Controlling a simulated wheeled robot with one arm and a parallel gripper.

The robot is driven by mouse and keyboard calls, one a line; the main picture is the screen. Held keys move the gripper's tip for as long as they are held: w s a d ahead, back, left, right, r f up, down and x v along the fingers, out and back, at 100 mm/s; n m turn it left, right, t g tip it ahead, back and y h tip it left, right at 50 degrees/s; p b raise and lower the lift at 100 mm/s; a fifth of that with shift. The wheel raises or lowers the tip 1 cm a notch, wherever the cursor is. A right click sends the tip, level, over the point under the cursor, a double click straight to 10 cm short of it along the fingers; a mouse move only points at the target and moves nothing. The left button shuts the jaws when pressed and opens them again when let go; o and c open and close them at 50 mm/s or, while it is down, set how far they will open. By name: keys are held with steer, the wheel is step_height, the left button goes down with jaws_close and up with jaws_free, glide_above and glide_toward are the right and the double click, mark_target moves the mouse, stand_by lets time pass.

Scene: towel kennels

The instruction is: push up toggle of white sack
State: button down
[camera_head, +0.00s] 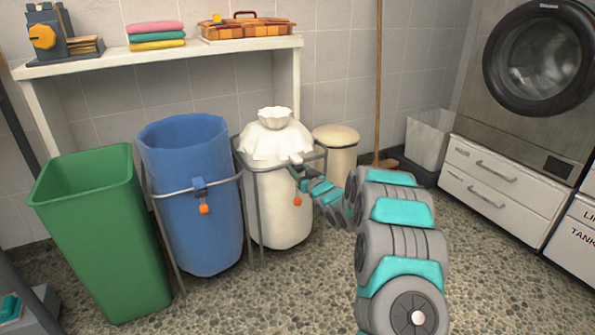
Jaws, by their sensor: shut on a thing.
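The white sack (281,208) hangs in a grey metal frame right of the blue sack, its gathered top (276,118) bunched above the rim. A small white toggle (296,159) shows at the front right of its neck. An orange tag (297,201) hangs on the front of the white sack. My gripper (297,170) is at the toggle, coming in from the right, and is shut on it. The fingertips are small and partly hidden, so the exact grip does not show clearly.
A blue sack (195,220) in its own frame and a green bin (103,235) stand to the left. A cream bin (340,152) and a broom (378,90) stand behind, right of the white sack. A white shelf (150,58) with folded towels (156,35) runs behind. The floor at front is clear.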

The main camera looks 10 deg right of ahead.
steer(key=shift+c, duration=1.6)
jaws_free()
steer(key=shift+s, duration=0.1)
steer(key=shift+s+d, duration=0.25)
steer(key=shift+s, duration=0.3)
steer(key=v, duration=0.6)
steer(key=shift+s, duration=0.2)
